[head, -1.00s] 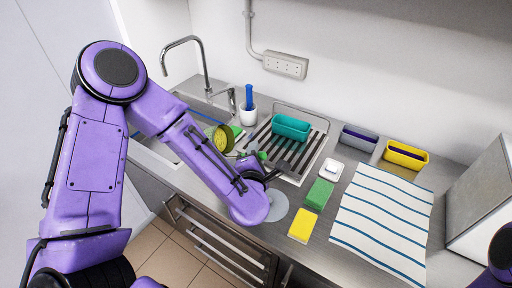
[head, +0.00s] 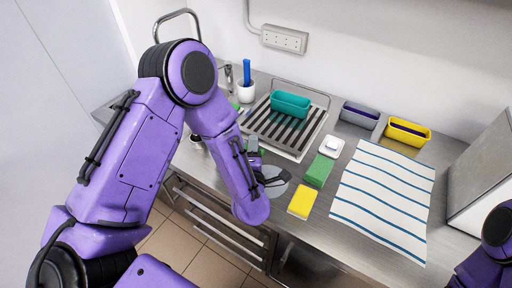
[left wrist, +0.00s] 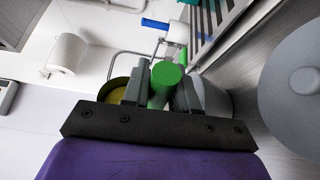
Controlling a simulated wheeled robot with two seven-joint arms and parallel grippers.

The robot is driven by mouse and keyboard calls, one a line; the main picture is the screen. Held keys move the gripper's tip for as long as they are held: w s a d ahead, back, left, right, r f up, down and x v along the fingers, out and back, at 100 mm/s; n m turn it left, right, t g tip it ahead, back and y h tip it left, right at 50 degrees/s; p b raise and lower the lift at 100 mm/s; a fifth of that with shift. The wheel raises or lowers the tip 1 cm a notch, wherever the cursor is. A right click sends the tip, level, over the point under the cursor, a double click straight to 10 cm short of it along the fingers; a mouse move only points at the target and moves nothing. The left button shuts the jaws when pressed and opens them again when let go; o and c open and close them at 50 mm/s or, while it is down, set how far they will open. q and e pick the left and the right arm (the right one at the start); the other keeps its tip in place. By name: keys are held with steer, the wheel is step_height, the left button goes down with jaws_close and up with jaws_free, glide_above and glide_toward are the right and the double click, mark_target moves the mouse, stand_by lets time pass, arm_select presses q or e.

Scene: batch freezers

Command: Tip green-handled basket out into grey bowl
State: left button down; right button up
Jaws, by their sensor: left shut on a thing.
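In the left wrist view my left gripper (left wrist: 164,88) is shut on the round green handle (left wrist: 166,78) of the basket. The yellow mesh basket (left wrist: 117,90) shows in part behind the left finger; its contents cannot be seen. A grey rounded vessel (left wrist: 214,98), probably the grey bowl, shows partly behind the right finger. I cannot tell whether the basket is over it. My forearm hides the basket there. My right gripper is out of view.
A grey disc with a knob (left wrist: 302,82) lies close right of the gripper. A slatted drainer holds a teal bin (head: 291,104). A green block (head: 319,170), a yellow sponge (head: 301,202) and a striped cloth (head: 380,205) lie to the right.

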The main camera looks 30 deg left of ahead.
arm_select(q)
steer(key=f+m+b, duration=0.1)
steer(key=b, duration=0.1)
steer(key=a+f+m+t+b, duration=0.1)
steer(key=f+m+b, duration=0.1)
steer(key=shift+f, duration=0.3)
steer(key=shift+a+m+y+b, duration=0.1)
steer(key=shift+m+y+b, duration=0.2)
steer(key=shift+b, duration=0.05)
steer(key=shift+f, duration=0.1)
stand_by(0.5)
